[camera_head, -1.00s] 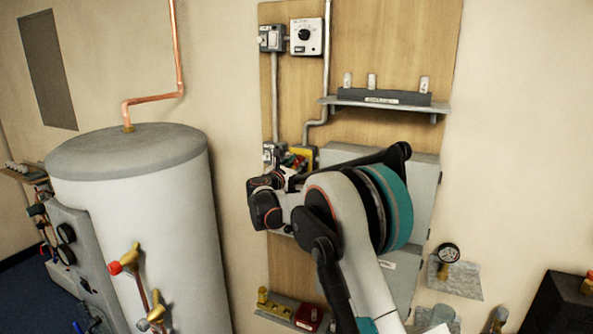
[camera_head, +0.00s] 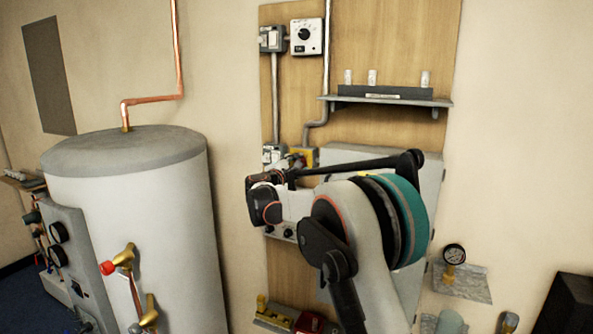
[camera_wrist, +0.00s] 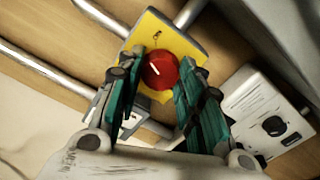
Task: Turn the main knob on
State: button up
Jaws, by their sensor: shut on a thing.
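The main knob (camera_wrist: 161,71) is a red round knob with a white line mark on a yellow plate (camera_wrist: 189,31). The white line slants across the knob's face in the wrist view. My gripper (camera_wrist: 165,63) is shut on the knob, with one teal finger on either side of it. In the head view the yellow plate (camera_head: 309,154) shows at the board's left side, just above my wrist. My arm hides the lower part of the plate there, and I cannot make out the knob's mark.
A white box with a black dial (camera_head: 306,36) is higher on the wooden board (camera_head: 390,45). A shelf (camera_head: 392,101) juts out above my arm. A tall tank (camera_head: 140,215) stands at left. A pressure gauge (camera_head: 454,253) is at lower right. Metal conduits (camera_head: 276,95) run down the board.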

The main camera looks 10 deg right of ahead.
jog(key=shift+m+b, duration=0.55)
jog(key=shift+m, duration=1.75)
jog(key=o, duration=1.1)
jog(key=v, duration=1.2)
